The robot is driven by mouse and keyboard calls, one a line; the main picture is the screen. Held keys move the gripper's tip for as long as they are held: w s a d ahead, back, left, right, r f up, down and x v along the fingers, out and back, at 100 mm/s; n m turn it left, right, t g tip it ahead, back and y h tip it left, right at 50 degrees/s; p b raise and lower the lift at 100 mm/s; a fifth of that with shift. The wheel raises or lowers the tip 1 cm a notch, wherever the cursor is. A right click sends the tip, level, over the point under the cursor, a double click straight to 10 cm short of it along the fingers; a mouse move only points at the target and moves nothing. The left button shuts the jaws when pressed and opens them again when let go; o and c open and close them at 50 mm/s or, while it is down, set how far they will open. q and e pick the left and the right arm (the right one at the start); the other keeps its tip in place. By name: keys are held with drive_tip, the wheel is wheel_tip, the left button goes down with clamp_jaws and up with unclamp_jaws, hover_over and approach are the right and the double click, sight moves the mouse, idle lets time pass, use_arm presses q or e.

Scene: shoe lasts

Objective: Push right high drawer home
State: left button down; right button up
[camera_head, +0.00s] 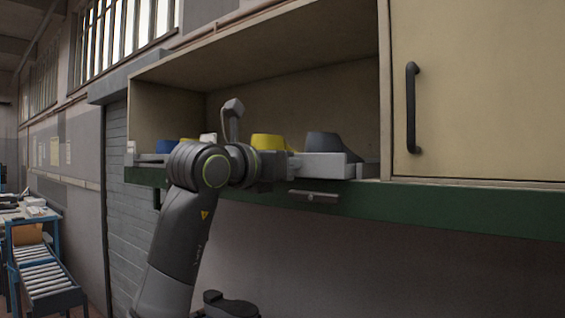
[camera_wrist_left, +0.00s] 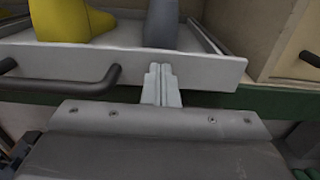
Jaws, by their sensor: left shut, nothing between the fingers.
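The drawer (camera_wrist_left: 205,68) has a pale grey front and stands out past the green shelf edge in the left wrist view. It also shows in the head view (camera_head: 325,166), just right of my left wrist. A yellow shoe last (camera_wrist_left: 68,20) and a grey one (camera_wrist_left: 161,24) stand in it. My left gripper (camera_wrist_left: 162,70) is shut and empty, with its fingertips at the drawer front, right of the black handle (camera_wrist_left: 88,82). I cannot tell whether they touch. My right gripper is not in view.
A green edge (camera_head: 440,212) runs below the cabinet. A closed cream door (camera_head: 480,100) with a black handle (camera_head: 411,108) is on the right. More blue, white and yellow shapes sit in the open bay behind my arm. A roller conveyor (camera_head: 48,278) stands far left.

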use_arm(q)
drive_tip(key=shift+x, duration=0.9)
drive_tip(key=shift+w+d, duration=0.15)
drive_tip(key=shift+f, duration=0.1)
drive_tip(key=b+v, duration=0.7)
drive_tip(key=v, duration=0.7)
drive_tip(key=shift+b, duration=0.35)
